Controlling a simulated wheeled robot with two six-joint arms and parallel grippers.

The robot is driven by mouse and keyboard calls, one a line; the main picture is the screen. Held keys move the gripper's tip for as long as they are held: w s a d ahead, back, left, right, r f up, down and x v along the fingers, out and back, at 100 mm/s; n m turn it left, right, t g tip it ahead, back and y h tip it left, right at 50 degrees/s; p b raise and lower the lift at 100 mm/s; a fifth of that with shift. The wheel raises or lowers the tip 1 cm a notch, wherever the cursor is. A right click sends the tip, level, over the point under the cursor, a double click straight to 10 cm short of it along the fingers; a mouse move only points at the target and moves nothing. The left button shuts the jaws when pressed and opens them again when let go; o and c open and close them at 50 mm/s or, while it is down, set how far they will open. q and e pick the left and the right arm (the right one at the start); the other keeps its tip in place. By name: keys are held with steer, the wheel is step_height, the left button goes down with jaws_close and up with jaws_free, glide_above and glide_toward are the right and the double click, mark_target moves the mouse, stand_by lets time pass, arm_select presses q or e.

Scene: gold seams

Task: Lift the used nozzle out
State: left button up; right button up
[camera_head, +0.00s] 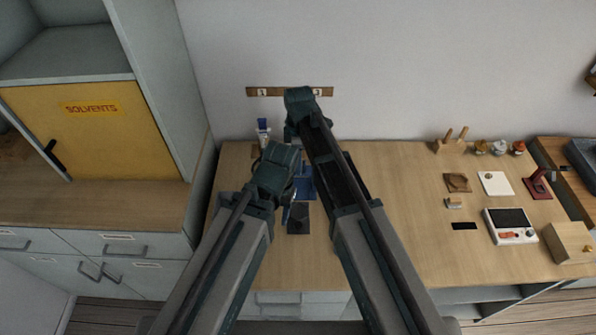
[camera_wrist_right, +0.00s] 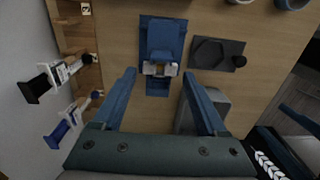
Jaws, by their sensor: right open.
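A blue stand (camera_wrist_right: 162,35) holds a small pale metallic piece with a yellowish centre (camera_wrist_right: 160,69), which may be the used nozzle; its detail is too small to tell. In the head view the blue stand (camera_head: 305,183) shows partly between my arms, and the piece is not discernible. My right gripper (camera_wrist_right: 159,75) is open, its two blue fingers apart on either side of the piece in the picture, with nothing seen gripped. My left gripper (camera_head: 288,212) hangs low by the stand, mostly hidden under its own wrist; its jaws are unclear.
A wooden rack (camera_wrist_right: 73,31) with syringe-like dispensers stands near the wall. A white device (camera_head: 497,238) and small items sit at the right.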

steer(key=shift+f+b, duration=2.25)
steer(key=shift+f, duration=0.15)
steer(key=c, duration=0.8)
steer(key=shift+o, duration=0.2)
steer(key=shift+r+p, duration=4.35)
